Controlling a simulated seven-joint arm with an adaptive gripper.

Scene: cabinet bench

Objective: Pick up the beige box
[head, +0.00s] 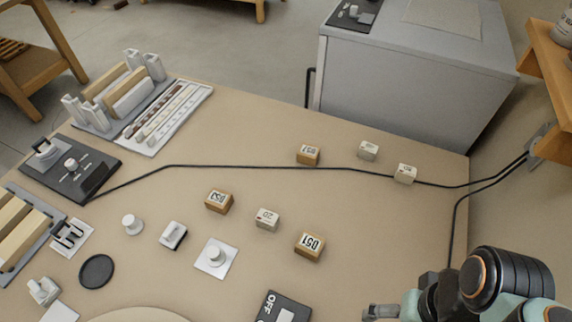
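Several small boxes lie apart on the tan bench top. Three are pale beige: one in the middle (267,219) with dark print, one at the back (368,150), and one at the back right (405,173) beside the black cable. Three are browner, wood-coloured with white labelled faces: a front box (309,247), a left box (218,201) and a back box (308,155). I cannot tell which one the task means. My gripper (381,312) is at the bottom edge, right of centre, partly cut off and touching no box. Its opening is not clear.
A black cable (250,166) crosses the bench behind the middle boxes. A white plate with a knob (215,259), a white switch (173,235) and a black disc (96,271) lie left. Racks and a dark panel (70,168) fill the far left. Bench (380,225) is clear right of the front box.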

